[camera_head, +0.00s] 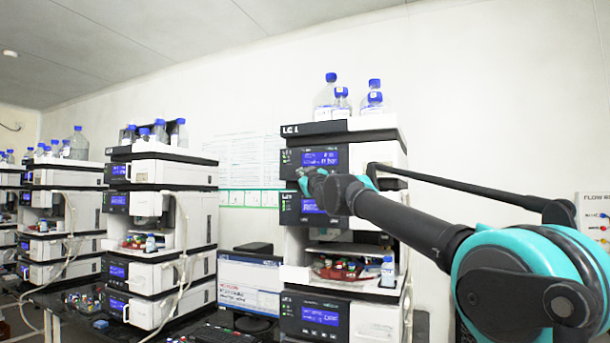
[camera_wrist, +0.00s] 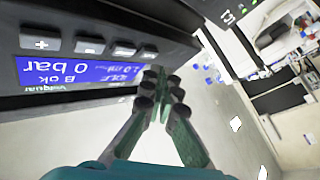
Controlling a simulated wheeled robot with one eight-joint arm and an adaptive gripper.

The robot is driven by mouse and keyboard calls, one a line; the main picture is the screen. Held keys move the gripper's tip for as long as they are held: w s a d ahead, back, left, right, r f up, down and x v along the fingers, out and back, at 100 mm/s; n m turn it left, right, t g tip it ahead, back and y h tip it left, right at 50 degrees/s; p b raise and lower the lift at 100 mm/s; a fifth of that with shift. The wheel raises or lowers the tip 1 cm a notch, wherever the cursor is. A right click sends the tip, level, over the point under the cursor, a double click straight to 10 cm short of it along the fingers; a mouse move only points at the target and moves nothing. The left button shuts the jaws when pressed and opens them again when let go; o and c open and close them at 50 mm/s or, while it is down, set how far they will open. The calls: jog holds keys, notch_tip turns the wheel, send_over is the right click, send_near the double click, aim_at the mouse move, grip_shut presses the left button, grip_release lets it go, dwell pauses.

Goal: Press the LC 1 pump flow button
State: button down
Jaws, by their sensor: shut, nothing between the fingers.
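The LC 1 stack (camera_head: 290,130) stands right of centre in the head view, with its label on the top module. Its pump module has a lit blue display (camera_head: 320,158). In the wrist view a pump panel appears upside down, with a blue screen (camera_wrist: 80,72) reading "0 bar" and "B ok". A row of grey buttons (camera_wrist: 90,46) runs along that panel beside the screen. My gripper (camera_head: 311,178) is in front of the stack, just below the pump display. In the wrist view my gripper (camera_wrist: 155,78) is shut and empty, its tips near the right end of the button row. Contact cannot be told.
Blue-capped bottles (camera_head: 345,98) stand on top of the stack. Vials and a small bottle (camera_head: 387,272) sit in its open bay below my gripper. A monitor (camera_head: 249,285) stands to the left, with another stack (camera_head: 170,172) beyond it. A wall poster (camera_head: 245,160) hangs behind.

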jog(key=shift+w, duration=0.15)
jog(key=shift+w+d, duration=0.15)
jog(key=shift+w, duration=0.1)
jog(key=shift+w+d, duration=0.15)
jog(key=shift+w, duration=0.25)
dwell(0.7)
jog(key=shift+s, duration=0.1)
jog(key=shift+s+a, duration=0.3)
jog(key=shift+s, duration=0.4)
jog(key=shift+s+a, duration=0.3)
jog(key=shift+s, duration=0.5)
jog(key=shift+s+a, duration=0.25)
jog(key=shift+s, duration=0.5)
jog(key=shift+s+a, duration=0.3)
jog(key=shift+s, duration=0.5)
